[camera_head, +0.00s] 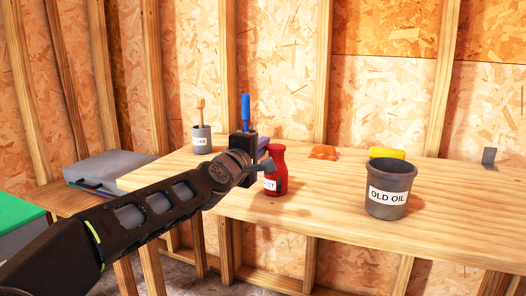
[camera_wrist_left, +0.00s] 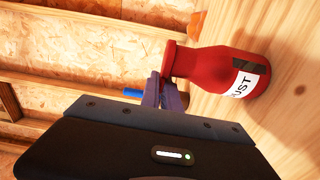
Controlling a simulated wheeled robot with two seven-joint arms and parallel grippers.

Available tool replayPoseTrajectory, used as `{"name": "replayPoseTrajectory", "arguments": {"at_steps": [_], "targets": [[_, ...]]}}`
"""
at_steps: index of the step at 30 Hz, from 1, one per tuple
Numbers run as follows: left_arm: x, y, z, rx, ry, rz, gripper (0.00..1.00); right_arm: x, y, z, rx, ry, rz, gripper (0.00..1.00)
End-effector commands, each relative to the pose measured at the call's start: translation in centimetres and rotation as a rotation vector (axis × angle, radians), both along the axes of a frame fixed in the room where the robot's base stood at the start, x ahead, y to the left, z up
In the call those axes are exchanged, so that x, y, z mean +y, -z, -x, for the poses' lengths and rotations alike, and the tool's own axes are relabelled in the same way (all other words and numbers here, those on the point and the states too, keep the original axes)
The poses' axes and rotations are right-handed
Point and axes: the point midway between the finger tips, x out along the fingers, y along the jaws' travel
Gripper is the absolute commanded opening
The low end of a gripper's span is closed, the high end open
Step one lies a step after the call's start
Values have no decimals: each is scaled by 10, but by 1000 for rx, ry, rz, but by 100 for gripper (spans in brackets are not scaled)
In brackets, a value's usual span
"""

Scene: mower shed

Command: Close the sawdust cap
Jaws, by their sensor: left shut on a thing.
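My left gripper (camera_head: 263,157) is at the left of the bottle's top. Its fingers show in the left wrist view (camera_wrist_left: 163,94), close together on the edge of the cap. My right gripper is in neither view.
Behind the gripper is a black holder with a blue-handled tool (camera_head: 245,110). A grey pot with a brush (camera_head: 202,139) stands at left. An OLD OIL bucket (camera_head: 389,190), an orange item (camera_head: 323,152) and a yellow item (camera_head: 386,152) are at right. The front bench is clear.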

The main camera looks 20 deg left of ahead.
Motion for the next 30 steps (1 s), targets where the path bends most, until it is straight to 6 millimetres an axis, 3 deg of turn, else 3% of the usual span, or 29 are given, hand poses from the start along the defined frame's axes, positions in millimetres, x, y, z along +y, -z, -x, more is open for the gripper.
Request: {"name": "replayPoseTrajectory", "arguments": {"at_steps": [7, 9, 16, 25, 30], "targets": [[0, 2, 0, 3, 0, 27, 0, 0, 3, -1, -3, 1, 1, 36], [0, 2, 0, 3, 0, 26, 10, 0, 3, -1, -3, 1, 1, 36], [0, 2, 0, 3, 0, 25, 28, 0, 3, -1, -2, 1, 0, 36], [0, 2, 1, 2, 0, 25, 28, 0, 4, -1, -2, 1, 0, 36], [2, 2, 16, -1, -1, 24, 28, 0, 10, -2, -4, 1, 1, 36]]}}
